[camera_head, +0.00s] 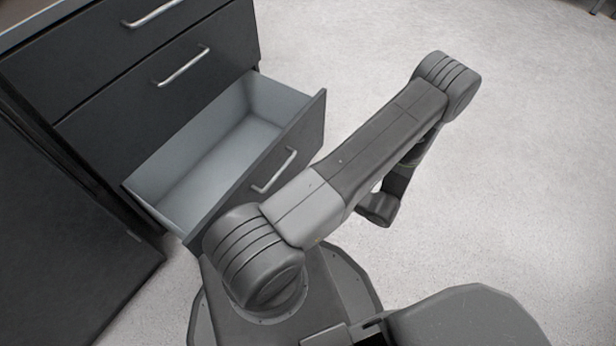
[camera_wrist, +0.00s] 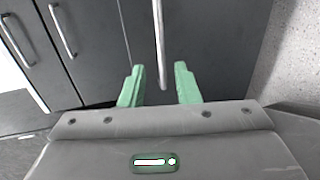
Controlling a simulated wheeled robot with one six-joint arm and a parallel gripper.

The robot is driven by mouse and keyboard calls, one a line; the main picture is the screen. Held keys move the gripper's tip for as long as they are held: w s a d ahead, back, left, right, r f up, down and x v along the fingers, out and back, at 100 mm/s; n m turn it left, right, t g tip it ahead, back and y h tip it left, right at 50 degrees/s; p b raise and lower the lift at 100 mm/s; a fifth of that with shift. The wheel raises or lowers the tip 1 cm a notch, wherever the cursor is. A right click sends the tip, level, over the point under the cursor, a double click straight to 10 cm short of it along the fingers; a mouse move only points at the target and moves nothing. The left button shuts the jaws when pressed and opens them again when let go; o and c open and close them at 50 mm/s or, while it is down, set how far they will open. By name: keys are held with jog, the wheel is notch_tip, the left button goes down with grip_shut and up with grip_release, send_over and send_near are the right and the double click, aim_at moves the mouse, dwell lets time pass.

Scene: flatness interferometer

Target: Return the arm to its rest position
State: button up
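My arm (camera_head: 385,140) reaches out over the floor beside the cabinet and folds back down at its far end. My gripper is hidden in the head view. In the wrist view my gripper (camera_wrist: 159,68) has its two green fingers spread apart, with no object held between them. A long metal handle (camera_wrist: 160,45) on a dark front lines up with the gap in the picture; I cannot tell how far it is from the fingertips.
A dark cabinet (camera_head: 95,75) stands at left. Its lower drawer (camera_head: 300,145) is pulled out and looks empty inside, close to my arm. Two shut drawers with bar handles are above it. Pale floor (camera_head: 530,150) is clear to the right.

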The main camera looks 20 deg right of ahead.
aim_at(282, 167)
jog(key=shift+s+d, duration=0.15)
jog(key=shift+b+x, duration=1.5)
jog(key=shift+x, duration=5.45)
jog(key=shift+r, duration=0.15)
